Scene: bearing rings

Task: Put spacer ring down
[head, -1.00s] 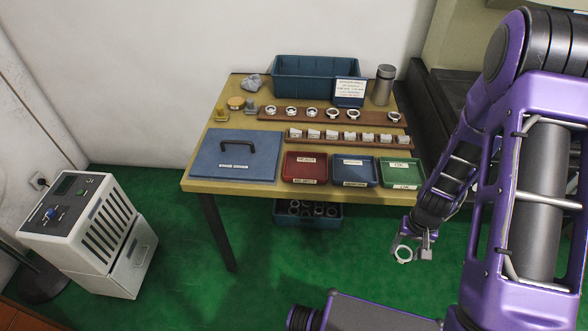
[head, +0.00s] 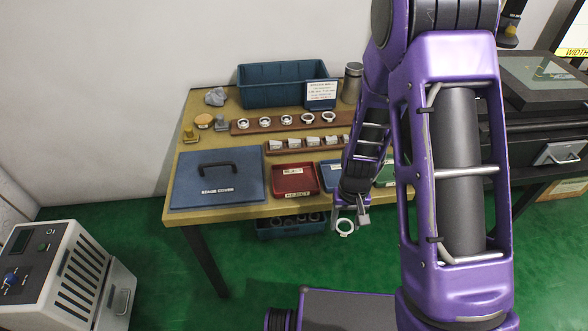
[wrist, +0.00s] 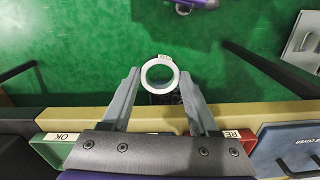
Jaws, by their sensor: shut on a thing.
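The spacer ring (head: 345,235) is a pale metal ring with a small white tag. It also shows in the wrist view (wrist: 144,76), over the green floor. My gripper (head: 351,216) is shut on it, with the ring at the fingertips (wrist: 158,84). In the head view the gripper hangs at the table's front edge, near the blue and green trays. On the wooden table (head: 240,213) stand a red tray (head: 294,192), a blue tray (head: 328,185) and a green tray (head: 385,184). My arm partly hides the last two.
A blue stage cover (head: 190,187) with a handle lies at the table's left. Behind are a rack with rings (head: 237,127), a rack with white pieces (head: 276,148), a blue bin (head: 262,93) and a metal canister (head: 351,84). A white machine (head: 90,255) stands left.

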